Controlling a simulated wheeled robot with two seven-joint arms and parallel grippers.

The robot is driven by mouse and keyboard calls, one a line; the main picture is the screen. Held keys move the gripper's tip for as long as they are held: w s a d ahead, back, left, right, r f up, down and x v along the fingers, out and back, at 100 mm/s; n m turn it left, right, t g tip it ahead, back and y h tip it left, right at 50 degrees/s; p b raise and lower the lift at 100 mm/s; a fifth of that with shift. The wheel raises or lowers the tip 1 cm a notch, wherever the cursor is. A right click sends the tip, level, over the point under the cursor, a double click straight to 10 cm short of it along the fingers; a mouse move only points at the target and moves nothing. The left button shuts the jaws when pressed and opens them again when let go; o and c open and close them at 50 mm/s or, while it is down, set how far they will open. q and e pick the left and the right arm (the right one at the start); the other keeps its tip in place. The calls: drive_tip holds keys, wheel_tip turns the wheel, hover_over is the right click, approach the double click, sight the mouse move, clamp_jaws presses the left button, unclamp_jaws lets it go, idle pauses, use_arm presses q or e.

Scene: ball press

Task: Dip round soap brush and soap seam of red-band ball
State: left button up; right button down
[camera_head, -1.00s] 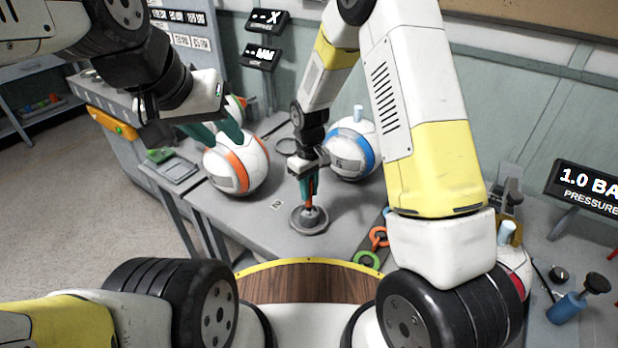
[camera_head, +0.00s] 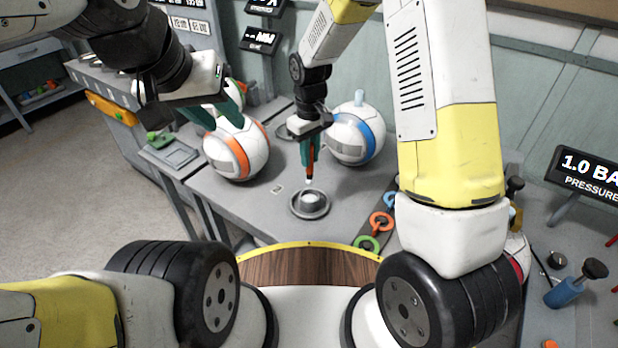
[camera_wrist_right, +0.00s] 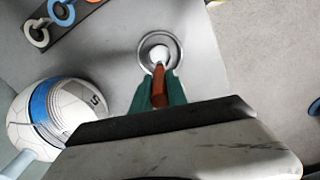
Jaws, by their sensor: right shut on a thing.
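My right gripper (camera_head: 309,150) is shut on the soap brush, which has a red-brown handle (camera_wrist_right: 159,88) and a whitish tip (camera_head: 309,181). It points down above the round grey soap dish (camera_head: 296,207), with the tip appearing just clear of the dish. In the right wrist view the white tip overlaps the dish (camera_wrist_right: 143,49). The red-band ball (camera_head: 519,268) is at the right, mostly hidden behind my right arm. My left gripper (camera_head: 222,118) looks open and empty, over the orange-band ball (camera_head: 252,143).
The blue-band ball (camera_head: 347,140) sits right of the brush. Colored rings (camera_head: 381,222) lie on a dark strip nearer the right arm. A blue hand pump (camera_head: 562,291) and a pressure display (camera_head: 590,180) stand at the right. The bench between dish and wooden edge (camera_head: 300,265) is clear.

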sight(310, 173)
drive_tip(key=shift+r, duration=0.8)
drive_tip(key=shift+f, duration=5)
drive_tip(key=shift+r, duration=4.5)
